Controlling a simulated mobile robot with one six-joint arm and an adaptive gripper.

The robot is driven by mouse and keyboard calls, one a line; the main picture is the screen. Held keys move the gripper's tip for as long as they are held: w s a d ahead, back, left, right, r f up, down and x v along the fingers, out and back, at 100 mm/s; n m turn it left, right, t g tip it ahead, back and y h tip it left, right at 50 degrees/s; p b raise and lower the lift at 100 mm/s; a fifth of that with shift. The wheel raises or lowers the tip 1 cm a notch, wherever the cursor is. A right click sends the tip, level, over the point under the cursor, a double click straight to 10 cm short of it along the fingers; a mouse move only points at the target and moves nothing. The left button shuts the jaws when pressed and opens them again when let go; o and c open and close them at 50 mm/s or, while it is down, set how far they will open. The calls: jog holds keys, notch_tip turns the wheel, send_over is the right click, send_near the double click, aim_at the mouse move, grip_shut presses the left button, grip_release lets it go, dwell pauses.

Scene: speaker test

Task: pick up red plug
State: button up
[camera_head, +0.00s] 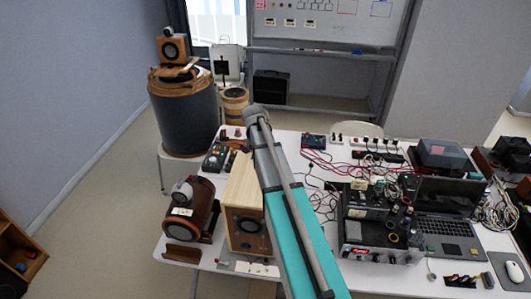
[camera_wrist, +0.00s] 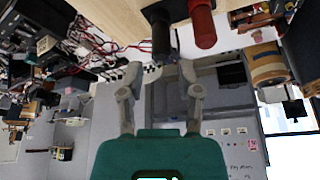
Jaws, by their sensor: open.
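The red plug (camera_wrist: 203,24) shows at the top of the wrist view, beside a black plug (camera_wrist: 160,32). Both stick out from a pale wooden surface (camera_wrist: 110,18). My gripper (camera_wrist: 160,72) is open and empty below them in the wrist view. The black plug's end lies between the fingertips in the picture; the red plug is right of the right fingertip. I cannot tell the depth between them. In the head view my arm crosses in front of the wooden speaker box (camera_head: 245,190); I cannot make out the red plug or my fingers there.
The white table (camera_head: 285,146) holds a brown cylindrical device (camera_head: 188,212) left of the speaker box. Electronics (camera_head: 375,235), loose cables and a laptop (camera_head: 447,237) crowd the right side. A large dark drum (camera_head: 186,120) stands behind on the left. A whiteboard (camera_head: 325,22) is at the back.

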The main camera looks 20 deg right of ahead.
jog(key=shift+f, duration=0.1)
jog(key=shift+b+x, duration=2.45)
jog(key=shift+x, duration=0.1)
jog(key=shift+a, duration=0.1)
grip_shut()
notch_tip(320, 180, up, 3)
jog(key=p, duration=0.2)
jog(key=shift+f+p, duration=0.2)
jog(key=shift+p, duration=0.1)
jog(key=s+d+r+p, duration=0.2)
jog(key=s+r+p, duration=0.8)
jog(key=s, duration=0.3)
jog(key=shift+s+r, duration=0.2)
jog(key=shift+s, duration=0.2)
